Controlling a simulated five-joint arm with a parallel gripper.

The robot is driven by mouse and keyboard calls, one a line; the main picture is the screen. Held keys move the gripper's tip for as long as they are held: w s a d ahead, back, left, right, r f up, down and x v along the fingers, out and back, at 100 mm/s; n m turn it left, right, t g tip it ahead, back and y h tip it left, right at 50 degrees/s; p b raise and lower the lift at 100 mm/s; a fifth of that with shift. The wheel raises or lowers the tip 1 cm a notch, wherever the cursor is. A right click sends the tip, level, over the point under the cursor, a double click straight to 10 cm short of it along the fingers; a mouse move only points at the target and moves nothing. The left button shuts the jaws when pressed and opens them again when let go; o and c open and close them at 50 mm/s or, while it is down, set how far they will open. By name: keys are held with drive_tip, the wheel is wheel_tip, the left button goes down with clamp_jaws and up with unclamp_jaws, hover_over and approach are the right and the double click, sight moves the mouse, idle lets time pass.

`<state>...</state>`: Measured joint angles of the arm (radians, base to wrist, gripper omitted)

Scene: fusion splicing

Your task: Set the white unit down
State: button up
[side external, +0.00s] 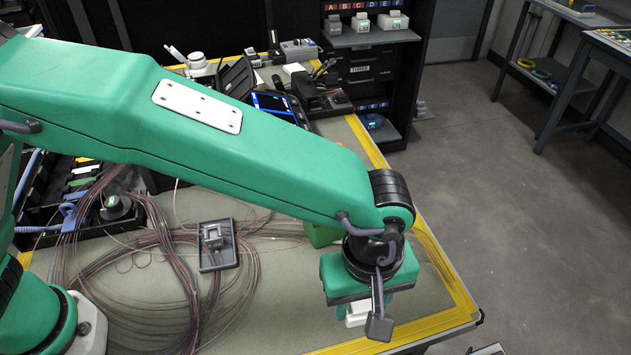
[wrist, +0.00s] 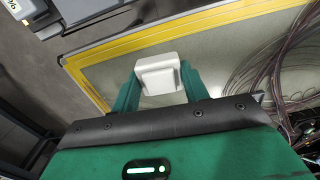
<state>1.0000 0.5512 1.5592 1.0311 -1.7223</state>
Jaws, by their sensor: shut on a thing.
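The white unit (wrist: 159,75) is a small rounded block between the two green fingers of my gripper (wrist: 158,88) in the wrist view. My gripper is shut on it. In the side external view my gripper (side external: 358,308) points down over the front right corner of the work table, and part of the white unit (side external: 357,316) shows below it. The table mat (wrist: 222,55) lies beneath the unit in the wrist view. I cannot tell whether the unit touches the mat or hangs above it.
Yellow tape (side external: 445,273) marks the table edge close to my gripper. Bundles of thin brown fibre (side external: 180,283) spread over the mat to the left. A small grey tray (side external: 218,246) holds a grey part. The mat just left of my gripper looks clear.

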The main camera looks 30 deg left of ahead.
hover_over(238, 325)
wheel_tip(238, 325, down, 3)
drive_tip(key=shift+r+n, duration=0.1)
drive_tip(key=shift+n, duration=0.3)
drive_tip(key=shift+f, duration=4)
drive_tip(key=o, duration=1)
drive_tip(key=shift+f, duration=0.1)
drive_tip(key=shift+r, duration=6.15)
